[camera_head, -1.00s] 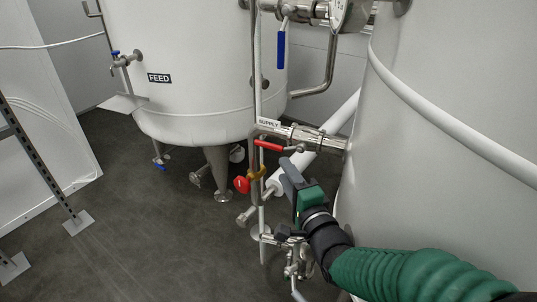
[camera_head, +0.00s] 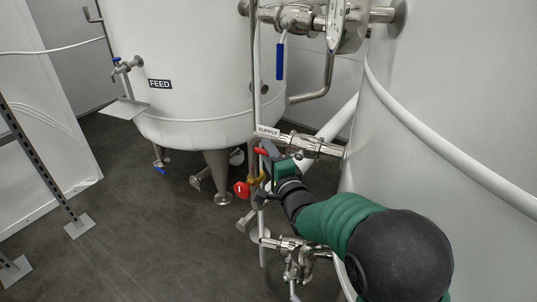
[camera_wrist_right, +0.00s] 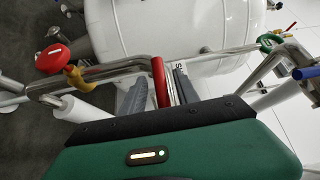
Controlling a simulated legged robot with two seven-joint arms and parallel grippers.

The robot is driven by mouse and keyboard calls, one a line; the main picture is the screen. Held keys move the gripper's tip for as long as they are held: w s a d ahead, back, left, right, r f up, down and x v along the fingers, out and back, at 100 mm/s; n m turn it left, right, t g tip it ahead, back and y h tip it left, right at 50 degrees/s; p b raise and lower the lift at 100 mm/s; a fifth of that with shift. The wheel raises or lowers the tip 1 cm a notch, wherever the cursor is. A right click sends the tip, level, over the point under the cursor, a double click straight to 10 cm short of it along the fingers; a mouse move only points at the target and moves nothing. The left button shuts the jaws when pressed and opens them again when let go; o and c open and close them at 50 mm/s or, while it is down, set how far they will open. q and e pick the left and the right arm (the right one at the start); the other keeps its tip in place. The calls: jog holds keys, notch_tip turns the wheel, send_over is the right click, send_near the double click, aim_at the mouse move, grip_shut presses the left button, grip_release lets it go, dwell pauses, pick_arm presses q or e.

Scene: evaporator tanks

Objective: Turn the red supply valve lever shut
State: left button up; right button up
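The red supply valve lever (camera_head: 261,151) sits on the pipe valve below the white SUPPLY label (camera_head: 268,132). Most of it is hidden behind my right gripper (camera_head: 266,152) in the head view. In the right wrist view the red lever (camera_wrist_right: 159,80) lies between the two grey fingers of my right gripper (camera_wrist_right: 160,84). The fingers are apart, with a narrow gap showing on each side of the lever, so the gripper is open around it. My left gripper is in neither view.
A red round knob (camera_head: 242,189) on a yellow fitting is just below left of the gripper. A blue-handled valve (camera_head: 280,62) and gauge (camera_head: 337,22) hang above. The FEED tank (camera_head: 190,110) stands behind; a large tank (camera_head: 460,90) is at right. Lower pipework (camera_head: 295,262) is close beneath.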

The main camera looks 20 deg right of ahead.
jog(key=shift+c, duration=0.4)
jog(key=c, duration=0.7)
grip_shut()
jog(key=shift+f, duration=0.15)
